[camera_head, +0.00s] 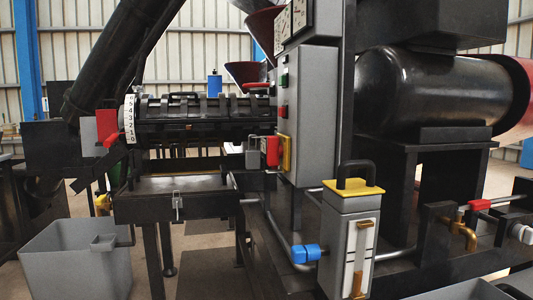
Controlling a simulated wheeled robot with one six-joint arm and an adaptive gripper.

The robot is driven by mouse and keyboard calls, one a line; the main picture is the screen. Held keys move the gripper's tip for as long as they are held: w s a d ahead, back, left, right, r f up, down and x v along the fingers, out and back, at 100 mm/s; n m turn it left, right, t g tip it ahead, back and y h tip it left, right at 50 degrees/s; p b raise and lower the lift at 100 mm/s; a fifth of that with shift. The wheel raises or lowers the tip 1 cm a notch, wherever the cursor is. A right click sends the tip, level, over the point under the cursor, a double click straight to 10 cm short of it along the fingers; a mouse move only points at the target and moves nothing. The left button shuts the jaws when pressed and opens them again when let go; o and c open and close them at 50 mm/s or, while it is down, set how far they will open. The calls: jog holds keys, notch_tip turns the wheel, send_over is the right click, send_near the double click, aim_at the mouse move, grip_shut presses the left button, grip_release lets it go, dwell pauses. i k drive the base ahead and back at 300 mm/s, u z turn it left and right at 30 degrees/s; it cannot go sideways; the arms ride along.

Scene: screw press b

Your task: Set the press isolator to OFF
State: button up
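The press isolator appears to be the red handle (272,151) in front of a yellow plate (286,154), low on the left side of the grey control cabinet (313,110). I see it nearly edge-on, so its setting cannot be read. A small grey block (252,157) sits just left of the red handle; I cannot tell whether it is attached. Green and red buttons (283,96) show above it on the same cabinet face. I cannot make out my gripper anywhere in this view.
The black screw press barrel (205,118) lies left of the cabinet, with a red lever (109,139) at its far left. A yellow-topped grey unit (350,220) and blue valve (305,254) stand in front. A grey bin (70,262) is lower left. A black tank (435,92) is right.

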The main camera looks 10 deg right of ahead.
aim_at(274, 149)
jog(key=u, duration=0.45)
jog(key=k, duration=1.15)
jog(key=u, duration=1.3)
jog(key=i, duration=1.65)
jog(key=z, duration=1.25)
jog(key=i, duration=0.6)
jog(key=z, duration=0.65)
